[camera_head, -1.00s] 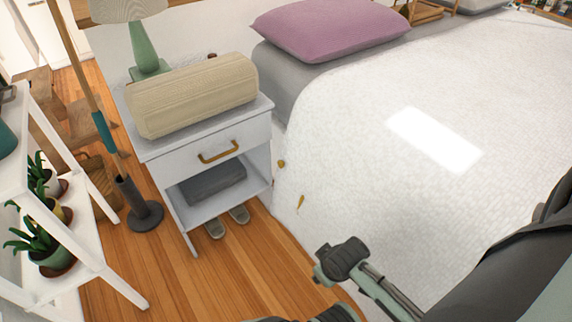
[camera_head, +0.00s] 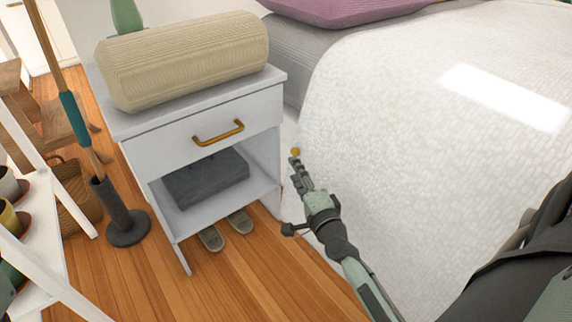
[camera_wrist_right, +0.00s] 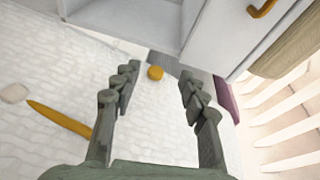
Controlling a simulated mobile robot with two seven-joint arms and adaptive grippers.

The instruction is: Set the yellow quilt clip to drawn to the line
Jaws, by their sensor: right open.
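My right gripper (camera_head: 297,166) is open at the near side of the bed, with its fingertips close to the quilt's hanging side. A small round yellow piece (camera_head: 296,151) shows just past the fingertips. A long tapered yellow piece (camera_wrist_right: 58,120) lies on the white quilt (camera_wrist_right: 70,80), left of the fingers and partly behind one. I cannot tell which piece is the clip.
A white nightstand (camera_head: 200,92) with a brass handle (camera_head: 218,133) stands close left of the gripper. It carries a beige bolster (camera_head: 185,60). Slippers (camera_head: 225,230) lie below. A pale knob (camera_wrist_right: 13,93) shows on the quilt. Wooden floor in front is clear.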

